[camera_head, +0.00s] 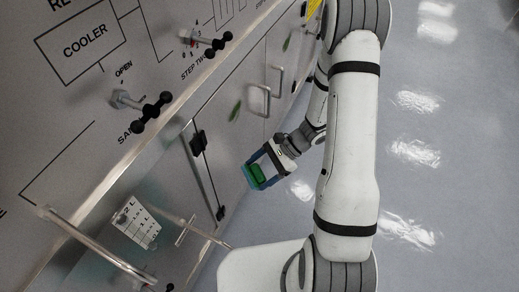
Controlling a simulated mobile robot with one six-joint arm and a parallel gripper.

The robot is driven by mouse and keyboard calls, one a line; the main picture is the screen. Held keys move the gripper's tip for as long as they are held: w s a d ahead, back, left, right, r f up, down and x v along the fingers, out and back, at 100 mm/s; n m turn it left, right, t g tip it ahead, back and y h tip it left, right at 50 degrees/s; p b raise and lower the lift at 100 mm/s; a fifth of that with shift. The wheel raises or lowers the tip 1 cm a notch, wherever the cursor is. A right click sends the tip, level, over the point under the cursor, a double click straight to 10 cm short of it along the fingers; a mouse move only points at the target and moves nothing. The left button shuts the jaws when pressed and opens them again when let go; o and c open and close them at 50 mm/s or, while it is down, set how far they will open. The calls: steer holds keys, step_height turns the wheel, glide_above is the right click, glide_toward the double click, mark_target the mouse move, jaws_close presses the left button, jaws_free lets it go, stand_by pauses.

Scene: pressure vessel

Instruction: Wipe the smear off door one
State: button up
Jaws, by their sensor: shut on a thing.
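The cabinet below the panel has a nearer door (225,142) with dark hinges at its left and a bar handle (258,100). A green smear (236,111) is on this door, left of the handle. A second green smear (286,42) is on the farther door. No door number is readable. My gripper (256,178) is shut on a green block (258,173), maybe a sponge, between its bluish fingers. It is in front of the nearer door's lower part, below the smear. Whether the block touches the door cannot be told.
Black-knobbed valves (152,112) stick out of the sloped panel above the doors. A clear container with a scale label (136,222) and rods is at the lower left. A second bar handle (278,80) stands out. The grey floor (440,150) at right is clear.

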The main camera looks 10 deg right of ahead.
steer(key=w+a+r+m+t+y+b, duration=0.1)
steer(key=w+r+m+t+y+b, duration=0.1)
steer(key=w+m+t+b, duration=0.2)
steer(key=w+a+r+m+t+y+b, duration=0.2)
steer(key=w+m+t+b, duration=0.3)
steer(key=w+t, duration=0.3)
steer(key=shift+w+b, duration=0.7)
steer(key=shift+w, duration=0.35)
steer(key=shift+x, duration=0.9)
steer(key=shift+r, duration=0.15)
steer(key=shift+w+d, duration=0.65)
steer(key=shift+w, duration=0.15)
steer(key=shift+w+d, duration=0.6)
steer(key=shift+w, duration=0.2)
steer(key=shift+w+d, duration=0.5)
steer(key=shift+w, duration=0.4)
steer(key=shift+w+d, duration=0.5)
steer(key=shift+w, duration=0.4)
steer(key=shift+w+d+b, duration=0.15)
steer(key=shift+w+d, duration=0.4)
steer(key=shift+w, duration=0.25)
steer(key=shift+w+d+b, duration=0.15)
steer(key=shift+w+d, duration=0.4)
steer(key=shift+w, duration=0.25)
